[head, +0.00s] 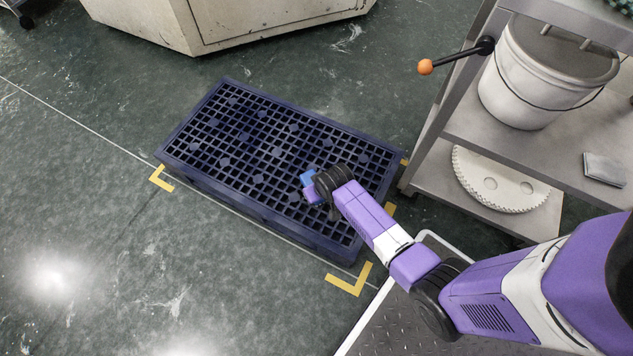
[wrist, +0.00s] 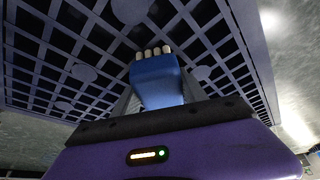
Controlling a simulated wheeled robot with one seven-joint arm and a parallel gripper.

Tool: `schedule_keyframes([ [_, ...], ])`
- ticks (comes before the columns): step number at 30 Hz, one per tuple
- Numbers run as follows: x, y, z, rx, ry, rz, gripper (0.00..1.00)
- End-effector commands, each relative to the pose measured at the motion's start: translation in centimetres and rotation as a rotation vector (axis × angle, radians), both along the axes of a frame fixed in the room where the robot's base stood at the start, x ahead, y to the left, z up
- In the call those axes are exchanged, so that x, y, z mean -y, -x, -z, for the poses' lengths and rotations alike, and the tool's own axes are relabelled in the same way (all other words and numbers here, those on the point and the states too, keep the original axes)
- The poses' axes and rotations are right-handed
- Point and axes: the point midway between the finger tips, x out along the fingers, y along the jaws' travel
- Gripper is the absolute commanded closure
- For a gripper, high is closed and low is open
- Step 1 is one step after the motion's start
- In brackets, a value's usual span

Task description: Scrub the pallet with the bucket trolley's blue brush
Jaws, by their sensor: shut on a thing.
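The pallet (head: 278,152) is a dark blue plastic grid lying flat on the floor in the middle of the head view. It also fills most of the wrist view (wrist: 83,72). My gripper (head: 313,188) is over the right half of the pallet, shut on the blue brush (head: 306,179). In the wrist view the blue brush (wrist: 158,82) sticks out beyond my gripper (wrist: 155,105), with pale bristle tufts at its far end towards the grid. I cannot tell whether the bristles touch the pallet. The brush's held end is hidden.
Yellow corner marks (head: 350,281) frame the pallet on the green floor. A grey shelf unit (head: 455,118) at right carries a white bucket (head: 535,85), a toothed disc (head: 495,185) and an orange-knobbed lever (head: 425,67). A pale cabinet (head: 260,22) stands behind. Floor at left is clear.

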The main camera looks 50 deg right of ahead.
Motion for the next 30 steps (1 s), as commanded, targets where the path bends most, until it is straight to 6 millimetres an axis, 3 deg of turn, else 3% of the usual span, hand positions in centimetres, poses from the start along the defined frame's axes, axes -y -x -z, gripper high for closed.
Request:
schedule_keyframes([
  [7, 0.3, -0.1, 0.1, 0.001, 0.000, 0.001, 0.83],
  [21, 3.7, -0.8, -0.1, 0.001, 0.000, 0.002, 0.83],
  [30, 3.8, -0.7, 0.2, 0.000, 0.000, -0.001, 0.83],
])
